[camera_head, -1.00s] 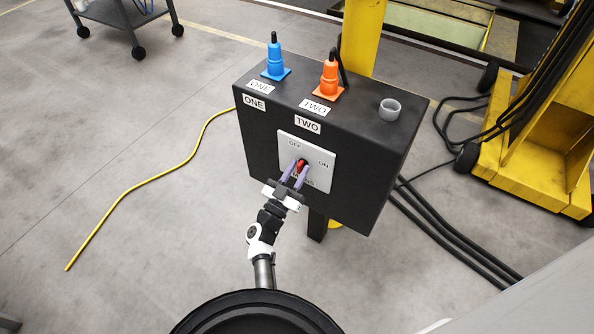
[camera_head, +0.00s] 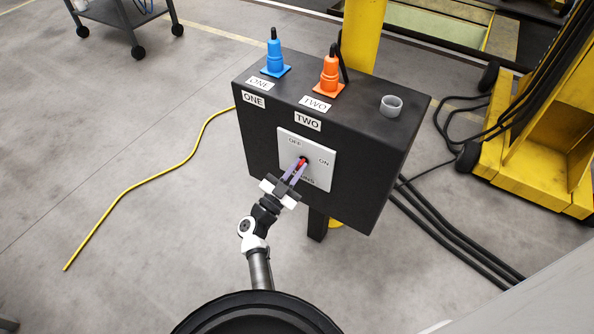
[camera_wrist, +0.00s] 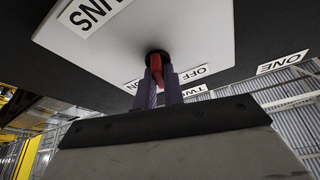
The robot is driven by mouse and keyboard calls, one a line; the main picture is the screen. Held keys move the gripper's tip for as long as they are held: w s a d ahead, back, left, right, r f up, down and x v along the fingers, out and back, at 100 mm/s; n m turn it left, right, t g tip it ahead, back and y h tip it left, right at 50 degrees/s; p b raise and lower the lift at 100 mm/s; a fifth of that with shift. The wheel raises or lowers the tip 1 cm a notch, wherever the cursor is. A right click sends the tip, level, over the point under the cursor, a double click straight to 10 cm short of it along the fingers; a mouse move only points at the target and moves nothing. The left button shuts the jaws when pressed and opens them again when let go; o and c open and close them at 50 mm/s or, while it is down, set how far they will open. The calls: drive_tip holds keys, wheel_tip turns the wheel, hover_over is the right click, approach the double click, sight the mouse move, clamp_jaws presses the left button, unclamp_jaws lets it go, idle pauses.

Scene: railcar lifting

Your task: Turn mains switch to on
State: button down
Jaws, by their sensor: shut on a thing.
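The red mains switch handle (camera_head: 302,162) is on a white plate (camera_head: 322,178) on the front of a black box. The plate has an OFF label (camera_head: 295,142) at upper left and an ON label (camera_head: 323,162) at right. My gripper (camera_head: 298,167) reaches it from below, with its purple fingers on both sides of the handle. In the wrist view, the fingers (camera_wrist: 161,88) are shut on the red handle (camera_wrist: 157,68), close to the OFF label (camera_wrist: 193,74). The fingers partly hide the handle, and I cannot tell exactly which way it points.
A blue plug (camera_head: 275,58), an orange plug (camera_head: 330,77) and a grey ring (camera_head: 390,107) stand on the black box (camera_head: 367,150). A yellow cable (camera_head: 150,178) lies on the floor at left. Black cables (camera_head: 450,235) and yellow machinery (camera_head: 530,150) are at right.

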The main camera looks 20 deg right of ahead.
drive_tip(key=m+g, duration=0.1)
drive_tip(key=m, duration=0.2)
drive_tip(key=m+g+b, duration=0.1)
drive_tip(key=m+g, duration=0.1)
drive_tip(key=m, duration=0.1)
drive_tip(key=shift+a+h, duration=0.15)
drive_tip(key=shift+h, duration=0.15)
drive_tip(key=shift+m+g, duration=1.1)
drive_tip(key=shift+m, duration=1.3)
drive_tip(key=c, duration=1.5)
unclamp_jaws()
drive_tip(key=b+v, duration=0.3)
drive_tip(key=v, duration=1)
drive_tip(key=shift+s+a+r+b, duration=0.2)
drive_tip(key=shift+a+b, duration=0.15)
drive_tip(key=shift+b, duration=0.05)
